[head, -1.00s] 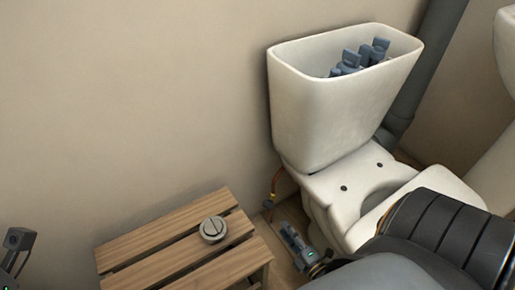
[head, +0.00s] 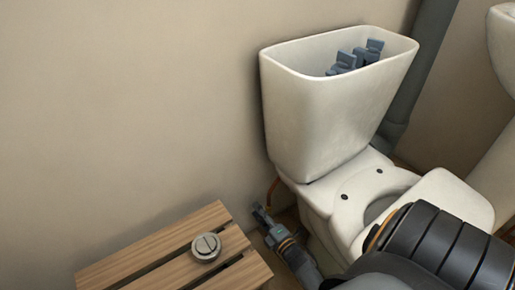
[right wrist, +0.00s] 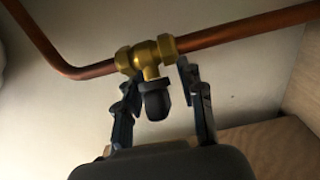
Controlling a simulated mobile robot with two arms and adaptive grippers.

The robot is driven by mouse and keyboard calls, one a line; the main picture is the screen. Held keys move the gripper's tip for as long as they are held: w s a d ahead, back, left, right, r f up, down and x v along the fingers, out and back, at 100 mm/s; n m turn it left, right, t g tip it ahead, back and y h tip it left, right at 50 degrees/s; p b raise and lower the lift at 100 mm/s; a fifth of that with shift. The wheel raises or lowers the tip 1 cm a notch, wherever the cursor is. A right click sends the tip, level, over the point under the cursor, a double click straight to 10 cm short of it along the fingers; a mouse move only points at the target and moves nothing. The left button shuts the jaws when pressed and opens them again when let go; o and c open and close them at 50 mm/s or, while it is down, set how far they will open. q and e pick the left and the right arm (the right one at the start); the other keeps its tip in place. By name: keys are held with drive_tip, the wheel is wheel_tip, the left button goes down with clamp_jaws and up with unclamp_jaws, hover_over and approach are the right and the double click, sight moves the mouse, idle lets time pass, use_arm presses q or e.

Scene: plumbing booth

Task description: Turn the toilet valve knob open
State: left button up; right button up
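The toilet valve shows in the right wrist view as a brass body (right wrist: 146,55) on a copper pipe, with a dark knob (right wrist: 155,100) pointing down towards my gripper. My right gripper (right wrist: 157,75) is open, with one finger on each side of the knob and a visible gap on both sides. In the head view my right gripper (head: 263,218) is low between the toilet and the wooden bench and hides the valve. My left gripper is not in view.
The white toilet (head: 325,115) with its open cistern stands right of the gripper. A slatted wooden bench (head: 165,245) with a round flush button (head: 206,246) on it is close on the left. The wall is behind. The copper pipe (right wrist: 240,32) runs across the wrist view.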

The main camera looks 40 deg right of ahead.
drive_tip(key=shift+w, duration=0.45)
drive_tip(key=shift+c, duration=0.4)
clamp_jaws()
